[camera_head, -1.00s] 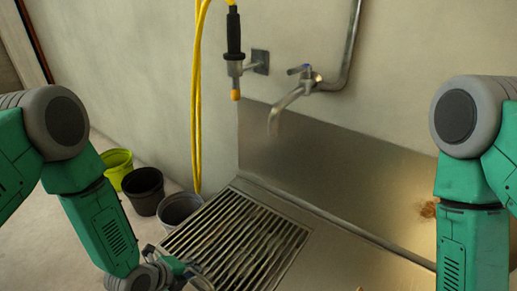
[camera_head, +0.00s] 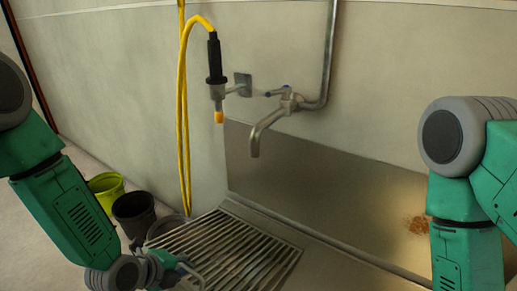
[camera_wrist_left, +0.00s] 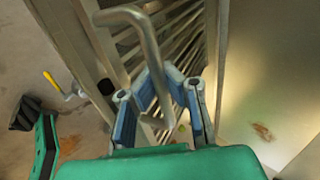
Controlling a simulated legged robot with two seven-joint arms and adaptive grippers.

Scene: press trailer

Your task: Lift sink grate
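The sink grate (camera_head: 232,248), a metal frame with parallel bars, is at the lower middle of the head view. Its left side looks raised and tilted over the sink. My left gripper (camera_head: 186,277) is at its near left edge, partly cut off by the frame. In the left wrist view a bent metal handle (camera_wrist_left: 143,40) runs between the fingers of my left gripper (camera_wrist_left: 160,100), which look closed around it. Bars of the grate (camera_wrist_left: 190,42) show behind. My right arm is at the right of the head view; its gripper is out of frame.
A green pot (camera_head: 106,188), a black pot (camera_head: 134,212) and a partly hidden grey pot (camera_head: 166,226) stand left of the sink. A faucet (camera_head: 270,122) and a sprayer (camera_head: 216,80) with a yellow hose (camera_head: 183,120) hang above. A metal backsplash (camera_head: 320,190) lines the wall.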

